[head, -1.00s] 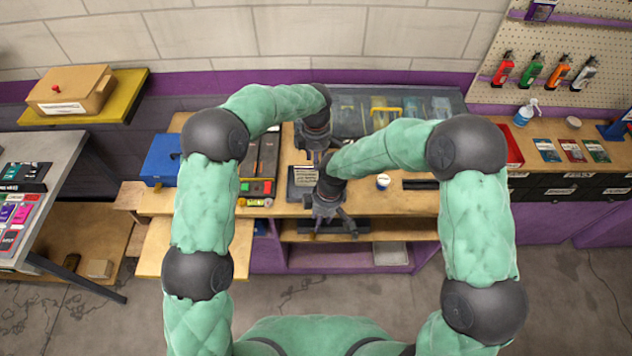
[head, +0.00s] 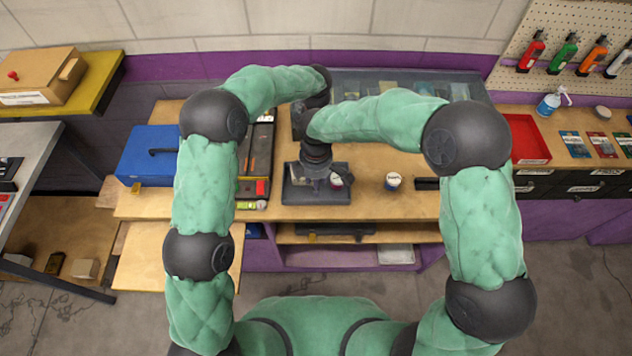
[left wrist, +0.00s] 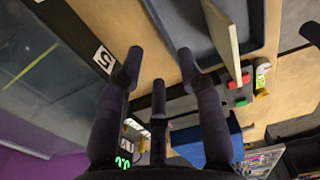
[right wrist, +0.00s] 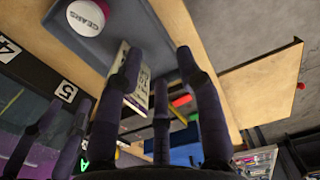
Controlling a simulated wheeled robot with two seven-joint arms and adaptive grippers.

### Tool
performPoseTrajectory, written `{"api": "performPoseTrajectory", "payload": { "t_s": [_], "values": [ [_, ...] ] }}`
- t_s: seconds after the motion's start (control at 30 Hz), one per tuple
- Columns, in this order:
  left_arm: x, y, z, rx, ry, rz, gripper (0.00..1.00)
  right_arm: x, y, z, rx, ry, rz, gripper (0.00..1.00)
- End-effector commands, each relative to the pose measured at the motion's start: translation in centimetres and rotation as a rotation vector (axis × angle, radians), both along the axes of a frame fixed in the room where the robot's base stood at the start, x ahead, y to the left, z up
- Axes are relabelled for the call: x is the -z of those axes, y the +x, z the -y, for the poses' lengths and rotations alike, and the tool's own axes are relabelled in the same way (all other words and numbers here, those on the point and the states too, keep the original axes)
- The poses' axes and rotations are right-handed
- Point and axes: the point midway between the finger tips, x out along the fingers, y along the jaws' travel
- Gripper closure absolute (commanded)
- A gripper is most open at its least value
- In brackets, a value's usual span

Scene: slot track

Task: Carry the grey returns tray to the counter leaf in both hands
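The grey tray (head: 300,197) lies on the wooden counter. A round tub (head: 337,182) with a white label sits at its right side. In the right wrist view the tray (right wrist: 118,38) holds a tub marked GEARS (right wrist: 86,15) and an upright printed card (right wrist: 138,97). My right gripper (head: 326,182) is over the tray in the head view; its fingers are spread and empty in its wrist view (right wrist: 159,65). My left gripper is mostly hidden behind the right forearm; its wrist view shows spread, empty fingers (left wrist: 158,65) near the tray (left wrist: 172,30). A lower wooden leaf (head: 150,262) extends at front left.
A blue case (head: 145,165) and a dark organiser (head: 262,150) stand left of the tray. A small tub (head: 393,181) and a black bar (head: 426,184) are to its right. A glass-topped case (head: 400,84) is behind. A red bin (head: 526,140) stands further right.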

Motion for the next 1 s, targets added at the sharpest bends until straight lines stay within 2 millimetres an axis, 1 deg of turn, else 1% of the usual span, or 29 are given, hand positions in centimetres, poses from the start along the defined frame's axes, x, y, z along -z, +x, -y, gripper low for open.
{"api": "performPoseTrajectory", "payload": {
  "t_s": [0.03,0.1,0.43,0.57,0.67,0.77,1.0],
  "values": [
    [0.8,0.0,0.0,0.0,0.0,0.0,0.63,0.8,0.0,0.0,-0.001,0.0,0.001,0.63],
    [1.1,0.0,0.0,0.0,0.0,0.001,0.63,1.1,0.0,0.0,-0.001,0.0,0.001,0.63],
    [1.0,0.0,0.0,0.0,0.0,0.001,0.63,1.0,0.0,0.0,0.0,0.0,0.001,0.63],
    [1.3,0.0,0.0,0.0,0.0,0.0,0.63,1.3,0.0,0.0,0.0,-0.001,-0.001,0.63],
    [2.2,0.0,0.0,0.0,0.001,-0.002,0.63,2.2,-0.1,0.0,0.0,-0.002,-0.003,0.63],
    [3.6,-0.1,0.0,0.0,0.001,-0.003,0.63,3.5,-0.1,0.1,-0.001,-0.002,-0.003,0.63],
    [7.6,-0.1,0.0,0.0,0.001,-0.002,0.63,7.6,-0.1,0.0,0.0,-0.002,-0.003,0.63]
  ]
}}
